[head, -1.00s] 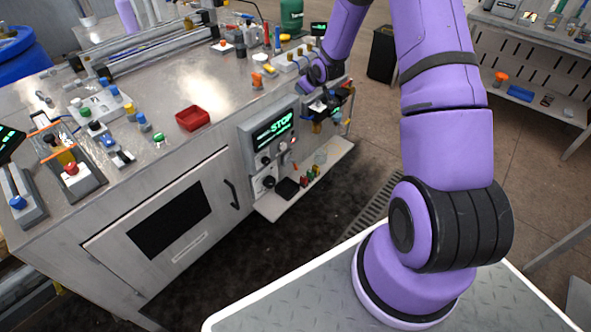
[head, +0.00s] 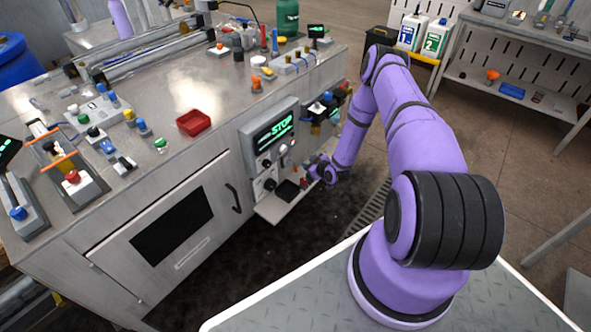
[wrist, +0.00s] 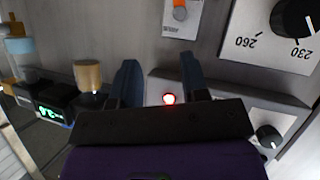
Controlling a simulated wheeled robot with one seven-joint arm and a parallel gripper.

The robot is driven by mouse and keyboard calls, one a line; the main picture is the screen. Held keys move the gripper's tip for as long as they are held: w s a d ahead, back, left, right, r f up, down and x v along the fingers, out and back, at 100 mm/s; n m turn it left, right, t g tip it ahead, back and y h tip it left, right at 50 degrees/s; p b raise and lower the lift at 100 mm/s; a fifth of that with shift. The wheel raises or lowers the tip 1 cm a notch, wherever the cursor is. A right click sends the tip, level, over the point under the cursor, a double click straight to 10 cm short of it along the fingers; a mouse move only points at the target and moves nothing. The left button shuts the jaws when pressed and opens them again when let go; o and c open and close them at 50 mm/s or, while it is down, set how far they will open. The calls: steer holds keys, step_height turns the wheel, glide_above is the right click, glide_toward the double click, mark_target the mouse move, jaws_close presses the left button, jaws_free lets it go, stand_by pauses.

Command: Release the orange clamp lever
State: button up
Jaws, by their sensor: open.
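An orange bar (head: 42,139) lies across the small clamp fixture (head: 92,189) at the left end of the bench in the head view; I cannot tell whether it is the clamp lever. My gripper (wrist: 160,82) is open and empty in the wrist view, its dark fingers pointing at a grey panel. A glowing red light (wrist: 169,98) shows between the fingers. In the head view my gripper is small and low by the shelf under the STOP display, far right of the fixture. A small orange part (wrist: 180,12) sits on a white plate in the wrist view.
The STOP display panel (head: 272,133) and a low shelf (head: 275,208) are on the bench front. A dial (wrist: 296,18) is near the gripper. A red tray (head: 193,122) and several small fittings stand on the bench. The dark floor in front of the bench is clear.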

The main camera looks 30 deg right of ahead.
glide_toward(296, 169)
steer(key=shift+m+t, duration=0.3)
steer(key=shift+t, duration=0.1)
steer(key=x, duration=0.9)
steer(key=shift+s+f, duration=0.1)
steer(key=shift+f, duration=0.25)
jaws_close()
